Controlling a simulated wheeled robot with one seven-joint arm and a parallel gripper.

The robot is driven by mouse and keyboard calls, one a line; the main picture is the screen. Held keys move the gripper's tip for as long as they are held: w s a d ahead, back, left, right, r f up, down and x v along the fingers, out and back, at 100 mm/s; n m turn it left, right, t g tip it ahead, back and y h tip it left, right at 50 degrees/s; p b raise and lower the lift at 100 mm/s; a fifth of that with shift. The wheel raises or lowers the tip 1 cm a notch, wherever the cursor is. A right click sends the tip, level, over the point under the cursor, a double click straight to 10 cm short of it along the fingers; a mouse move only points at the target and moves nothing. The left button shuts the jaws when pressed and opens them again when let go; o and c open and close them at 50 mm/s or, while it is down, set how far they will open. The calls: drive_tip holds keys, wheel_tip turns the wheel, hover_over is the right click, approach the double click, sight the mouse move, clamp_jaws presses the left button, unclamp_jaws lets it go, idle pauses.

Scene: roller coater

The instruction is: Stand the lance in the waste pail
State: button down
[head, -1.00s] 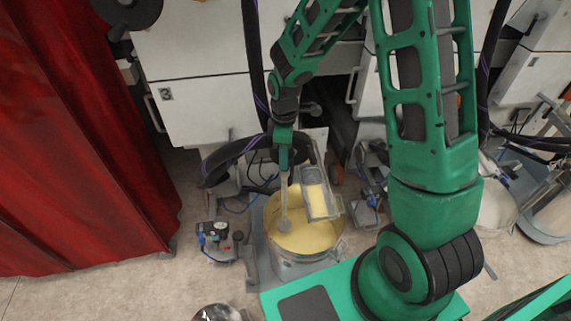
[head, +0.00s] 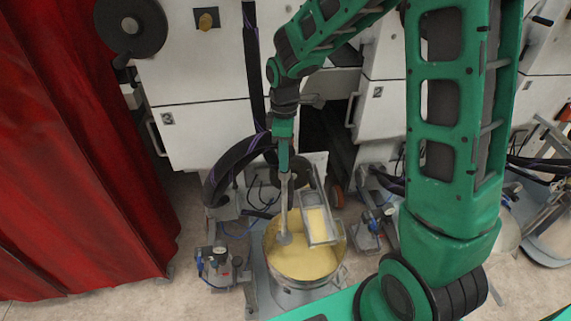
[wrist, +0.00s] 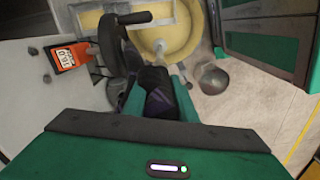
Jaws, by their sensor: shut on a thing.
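The lance (head: 284,200) is a grey rod with a rounded grey foot. My gripper (head: 284,165) is shut on its dark upper part and holds it roughly upright. The foot is over or in the pail of yellow coating (head: 303,268); the picture does not show whether it touches the liquid. In the wrist view, my gripper (wrist: 160,98) has its green fingers on either side of the dark part of the lance (wrist: 160,85), above the yellow pail (wrist: 185,50). A round metal pail (wrist: 213,78) stands on the floor to its right, possibly the waste pail; it is outside the head view.
A grey trough (head: 319,220) hangs into the yellow pail beside the lance. A pump unit (head: 217,268) stands left of the pail, and a thick black hose (head: 225,168) curves behind. A red curtain (head: 75,170) hangs at left. White cabinets (head: 205,95) stand behind.

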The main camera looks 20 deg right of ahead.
drive_tip(key=shift+r, duration=3.9)
